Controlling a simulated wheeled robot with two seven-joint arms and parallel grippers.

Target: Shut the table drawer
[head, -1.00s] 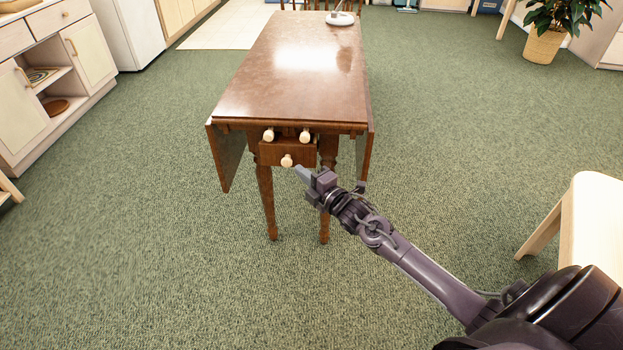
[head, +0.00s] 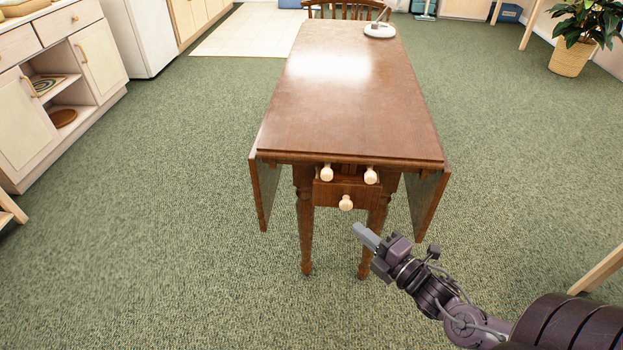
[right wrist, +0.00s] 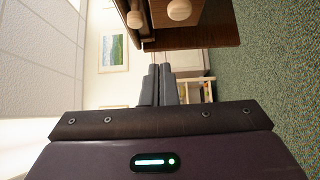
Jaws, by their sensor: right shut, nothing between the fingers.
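The wooden drop-leaf table (head: 348,100) stands ahead of me in the head view. Its brown drawer front (head: 330,193) is at the near end, under the tabletop, with a pale round knob (head: 346,203). The drawer seems to stand out a little from the table end; how far is hard to tell. Two more pale knobs, a left one (head: 327,173) and a right one (head: 371,176), sit just above it. My right gripper (head: 364,235) is shut and empty, below and slightly right of the drawer knob, apart from it. The right wrist view shows its closed fingers (right wrist: 160,85) near two knobs. My left gripper is out of view.
Hanging leaves flank the drawer, a left one (head: 266,192) and a right one (head: 428,203). A lamp base (head: 380,31) stands on the tabletop's far end. Pale cabinets (head: 70,70) are at left. The green carpet (head: 180,240) before the table is clear.

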